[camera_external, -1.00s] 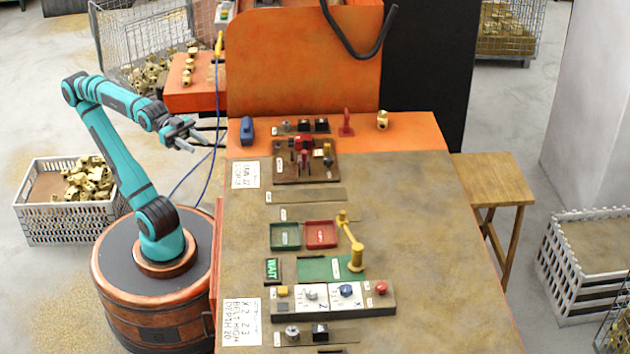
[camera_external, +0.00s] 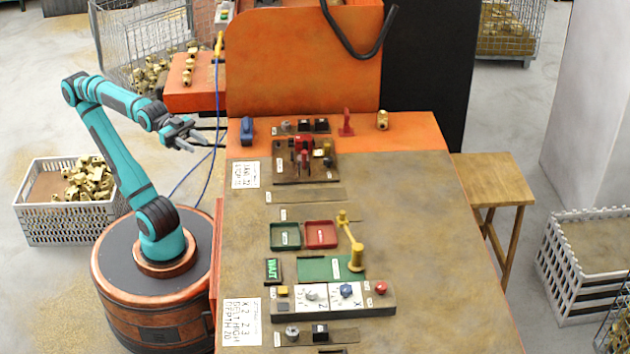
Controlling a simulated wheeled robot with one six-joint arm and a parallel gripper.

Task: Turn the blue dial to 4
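The blue dial (camera_external: 346,290) sits on the right white plate of a grey control panel (camera_external: 290,307) near the front of the bench. Its scale marks are too small to read, so I cannot tell its setting. A grey-white dial (camera_external: 311,295) is to its left, on the other white plate. My gripper (camera_external: 208,139) is at the bench's left edge, up and to the left of the blue dial and well apart from it. Its fingers point right and are spread apart, with nothing seen between them.
A yellow button (camera_external: 282,291) and a red button (camera_external: 381,287) flank the dials. A yellow crank (camera_external: 350,241) stands behind the panel, near a green tray (camera_external: 285,235) and a red tray (camera_external: 320,234). The bench (camera_external: 430,270) is clear on the right.

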